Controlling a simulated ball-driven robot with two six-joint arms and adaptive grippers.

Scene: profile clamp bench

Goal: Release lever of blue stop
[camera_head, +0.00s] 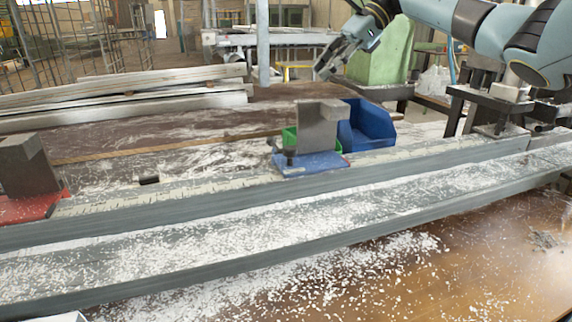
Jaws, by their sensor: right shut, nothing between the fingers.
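The blue stop (312,165) sits on the scaled rail near the middle of the view, with an upright grey block (318,124) on its blue base. A small dark part (289,154) stands at the block's left side; I cannot tell for sure whether it is the lever. My right gripper (322,72) is up behind the stop, above the back of the bench, pointing down and left. It is shut, empty, and well apart from the stop. My left gripper is not in view.
A red stop (32,208) with a grey block is at the left end of the rail (200,200). A blue bin (368,128) and a green bin (291,136) stand close behind the blue stop. Aluminium profiles (120,100) lie at the back left. White chips cover the bench.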

